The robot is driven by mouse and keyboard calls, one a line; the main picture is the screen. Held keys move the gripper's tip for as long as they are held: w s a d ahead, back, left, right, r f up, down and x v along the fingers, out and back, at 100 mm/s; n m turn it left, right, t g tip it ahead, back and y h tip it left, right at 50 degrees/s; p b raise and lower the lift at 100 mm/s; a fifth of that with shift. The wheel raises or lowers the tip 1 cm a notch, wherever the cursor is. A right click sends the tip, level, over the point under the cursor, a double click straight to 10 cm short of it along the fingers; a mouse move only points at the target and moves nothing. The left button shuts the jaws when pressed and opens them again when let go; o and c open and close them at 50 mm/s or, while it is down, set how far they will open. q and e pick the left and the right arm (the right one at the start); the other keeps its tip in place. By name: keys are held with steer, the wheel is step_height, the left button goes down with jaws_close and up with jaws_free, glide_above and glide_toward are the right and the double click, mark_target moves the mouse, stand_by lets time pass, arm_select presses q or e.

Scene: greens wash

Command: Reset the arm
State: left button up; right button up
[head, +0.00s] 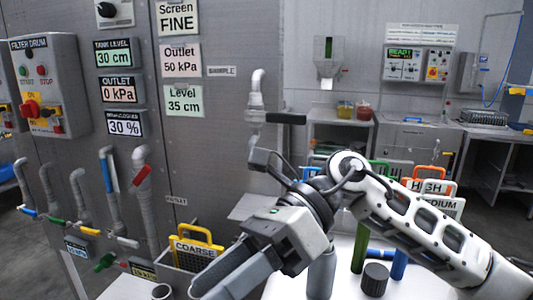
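My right arm comes in from the right edge and crosses the lower middle of the head view. Its gripper (222,286) points down and to the left, with its dark fingers near the bottom edge. The fingers lie close together in this view, and I cannot tell whether there is a gap between them. I see nothing held. The gripper is in front of the rack with the yellow-handled COARSE screen (195,246), and apart from it as far as I can see. My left gripper is not in view.
A grey panel (230,130) with pipes and valves fills the left. A white table (345,285) below my arm bears a grey cylinder (321,272), a black knob-like piece (375,279) and green and blue bottles. Screens with coloured handles (430,186) stand behind my forearm.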

steer(key=w+d+f+n+t+y+b, duration=0.1)
steer(key=w+d+f+n+t, duration=0.3)
steer(key=n+t, duration=0.55)
steer(key=w+d+f+n+t+b, duration=0.2)
steer(key=w+f+n+t, duration=0.1)
steer(key=f+n+t, duration=0.65)
steer(key=w+d+f+n+t+y+b, duration=0.1)
steer(key=w+d+f+n+t, duration=0.2)
steer(key=n+t, duration=0.7)
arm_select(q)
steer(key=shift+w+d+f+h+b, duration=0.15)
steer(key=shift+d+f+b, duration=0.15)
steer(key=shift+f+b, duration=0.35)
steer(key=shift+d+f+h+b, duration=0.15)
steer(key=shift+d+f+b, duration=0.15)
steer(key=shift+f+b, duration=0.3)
arm_select(e)
steer(key=s+d+f+m+g+h, duration=0.3)
steer(key=s+f, duration=0.1)
steer(key=f, duration=0.4)
steer(key=s+d+f+m+g+h, duration=0.3)
steer(key=s+f+g, duration=0.1)
steer(key=f, duration=0.5)
steer(key=s+d+f+m+g+h, duration=0.3)
steer(key=s+f+h, duration=0.1)
steer(key=f, duration=0.4)
steer(key=shift+s+d+f+m, duration=0.25)
steer(key=shift+s+f+m, duration=0.15)
steer(key=shift+s, duration=0.2)
